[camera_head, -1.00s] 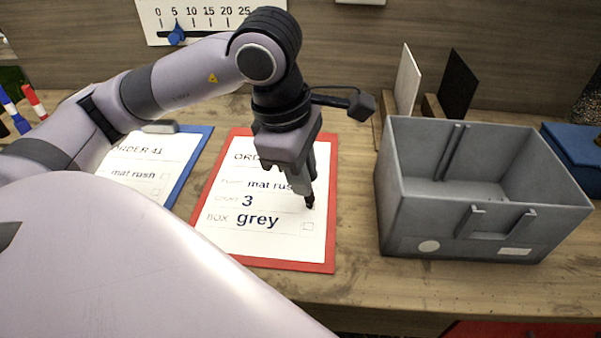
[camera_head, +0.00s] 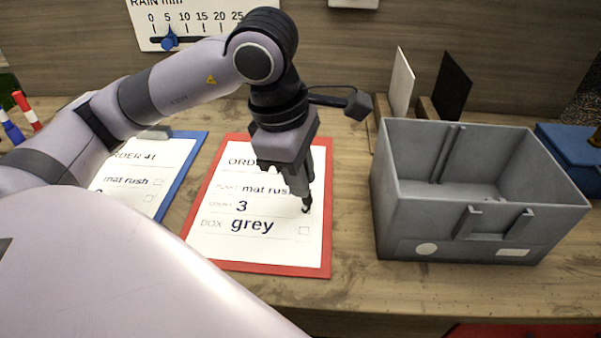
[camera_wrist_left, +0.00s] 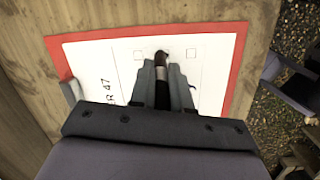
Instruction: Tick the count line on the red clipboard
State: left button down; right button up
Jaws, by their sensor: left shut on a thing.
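The red clipboard (camera_head: 328,240) lies on the bench with a white order sheet reading mat rush, 3 and grey. My left gripper (camera_head: 302,192) points down over the right part of the sheet, at the count line. It is shut on a dark pen (camera_wrist_left: 162,88), whose tip is down at or just above the paper. In the left wrist view an empty tick box shows on each side of the tip, on the clipboard's sheet (camera_wrist_left: 215,75). The count box between them is hidden by the tip, so no mark can be made out. My right gripper is out of view.
A blue-edged clipboard (camera_head: 180,180) with another order lies to the left, partly behind my arm. An empty grey box (camera_head: 480,225) stands to the right. Red and blue markers (camera_head: 24,108) stand at far left. Bare bench separates the red clipboard and grey box.

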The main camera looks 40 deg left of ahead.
pick_arm(q)
jog(key=shift+r, duration=0.1)
jog(key=shift+w+p+v, duration=0.1)
jog(key=shift+p+v, duration=0.35)
jog(key=shift+v, duration=0.25)
jog(key=shift+w+p+v, duration=0.15)
jog(key=shift+p+v, duration=0.25)
jog(key=shift+v, duration=0.3)
jog(key=shift+d+r, duration=0.1)
jog(key=shift+d, duration=0.05)
